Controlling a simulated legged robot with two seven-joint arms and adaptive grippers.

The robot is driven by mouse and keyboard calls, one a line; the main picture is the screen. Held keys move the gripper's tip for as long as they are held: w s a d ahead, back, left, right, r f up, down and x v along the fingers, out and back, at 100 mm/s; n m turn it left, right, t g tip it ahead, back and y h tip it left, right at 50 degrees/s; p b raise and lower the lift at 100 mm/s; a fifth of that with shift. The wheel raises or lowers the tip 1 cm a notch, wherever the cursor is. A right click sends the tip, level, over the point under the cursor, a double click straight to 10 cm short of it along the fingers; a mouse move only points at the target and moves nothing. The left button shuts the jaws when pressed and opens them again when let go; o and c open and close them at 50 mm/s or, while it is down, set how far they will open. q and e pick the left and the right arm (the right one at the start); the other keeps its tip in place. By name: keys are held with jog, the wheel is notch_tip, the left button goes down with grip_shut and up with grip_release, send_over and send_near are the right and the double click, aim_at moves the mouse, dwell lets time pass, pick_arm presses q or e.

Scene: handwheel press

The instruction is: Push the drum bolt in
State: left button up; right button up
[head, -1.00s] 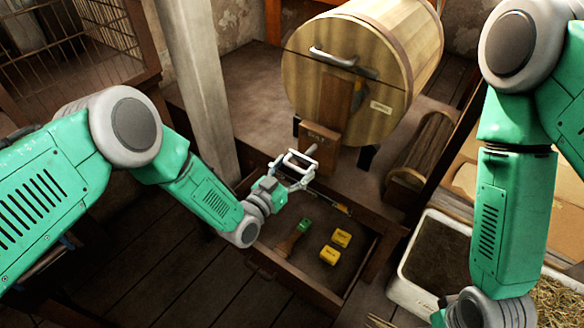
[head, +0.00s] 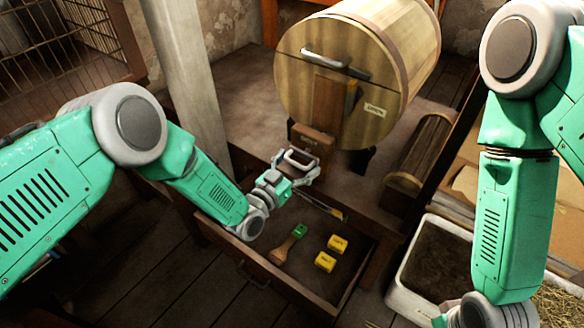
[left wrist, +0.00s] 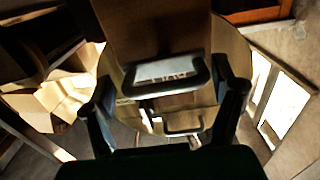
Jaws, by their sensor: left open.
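The wooden drum (head: 330,105) lies on its side, its round front facing me, with a metal handle (head: 335,60) and a wooden post below. My left gripper (head: 300,172) is open at this handle. In the left wrist view the U-shaped handle (left wrist: 165,88) lies between the spread fingers; contact cannot be told. My right gripper is out of view below the frame.
A white-rimmed bin (head: 398,283) stands at the right. A pale post (head: 185,75) rises behind my left arm.

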pick_arm(q)
jog(key=v, duration=1.2)
jog(key=shift+w, duration=0.15)
jog(key=s+a+f+n+g+y, duration=0.2)
jog(key=s+a+f+g+y, duration=0.25)
jog(key=s+a, duration=0.45)
jog(key=s+a+f+n+g+y, duration=0.2)
jog(key=s+a+f+g+y, duration=0.2)
jog(key=s+a+f+g, duration=0.5)
jog(key=s+a+r+n+y, duration=0.1)
jog(key=s+a+r, duration=0.15)
jog(key=s, duration=0.35)
jog(key=s+a+r+n+y, duration=0.1)
jog(key=s+a+r, duration=0.15)
jog(key=s, duration=0.35)
notch_tip(320, 180, up, 14)
jog(key=p, duration=1.3)
jog(key=shift+s+f+n, duration=0.2)
jog(key=shift+s+n, duration=0.05)
jog(key=shift+n, duration=0.05)
